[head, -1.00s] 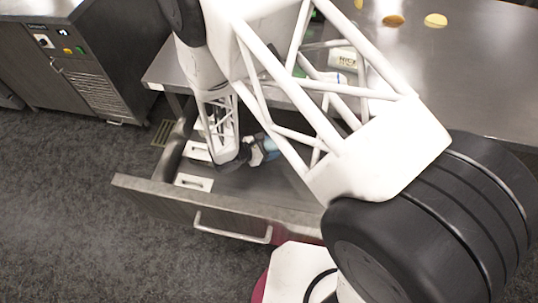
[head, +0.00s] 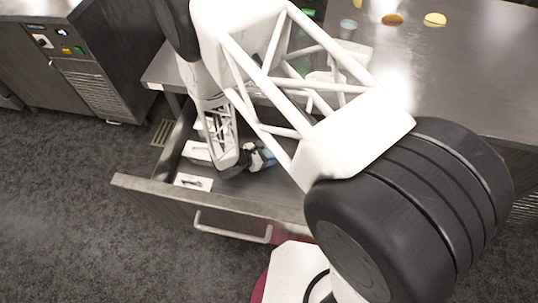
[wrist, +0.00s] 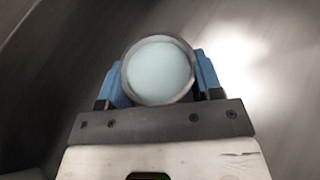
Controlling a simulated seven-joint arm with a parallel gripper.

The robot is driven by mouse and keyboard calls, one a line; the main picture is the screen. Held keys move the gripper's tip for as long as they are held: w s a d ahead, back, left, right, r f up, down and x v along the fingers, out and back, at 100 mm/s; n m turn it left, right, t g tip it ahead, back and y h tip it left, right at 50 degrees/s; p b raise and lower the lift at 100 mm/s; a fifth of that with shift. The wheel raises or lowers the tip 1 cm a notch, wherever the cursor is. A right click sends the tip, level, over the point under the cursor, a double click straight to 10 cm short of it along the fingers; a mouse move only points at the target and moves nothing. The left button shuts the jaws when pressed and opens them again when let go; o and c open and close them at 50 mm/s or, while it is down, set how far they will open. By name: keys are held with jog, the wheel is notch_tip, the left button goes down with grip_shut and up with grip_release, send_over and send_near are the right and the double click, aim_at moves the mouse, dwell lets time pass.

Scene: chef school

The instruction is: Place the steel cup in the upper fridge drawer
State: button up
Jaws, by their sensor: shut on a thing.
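The steel cup (wrist: 158,70) shows end-on in the wrist view as a metal rim around a pale blue-grey round face. My gripper (wrist: 161,80) has its blue fingers on both sides of it and is shut on it. In the head view my gripper (head: 262,157) is low inside the open drawer (head: 215,208), near its left part. The cup is hidden there behind my arm and gripper. I cannot tell whether the cup touches the drawer floor.
Several white containers (head: 193,182) lie along the drawer's left side. The drawer floor to the right is bare where it shows. The steel counter (head: 470,70) above holds a small cup (head: 348,28) and yellow and orange pieces (head: 435,19). A steel appliance (head: 70,70) stands left.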

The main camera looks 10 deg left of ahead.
jog(key=shift+f, duration=0.65)
jog(key=shift+f, duration=0.1)
jog(key=o, duration=1)
jog(key=shift+s+a, duration=0.1)
jog(key=shift+a, duration=0.05)
jog(key=shift+v, duration=5.9)
jog(key=shift+r, duration=0.2)
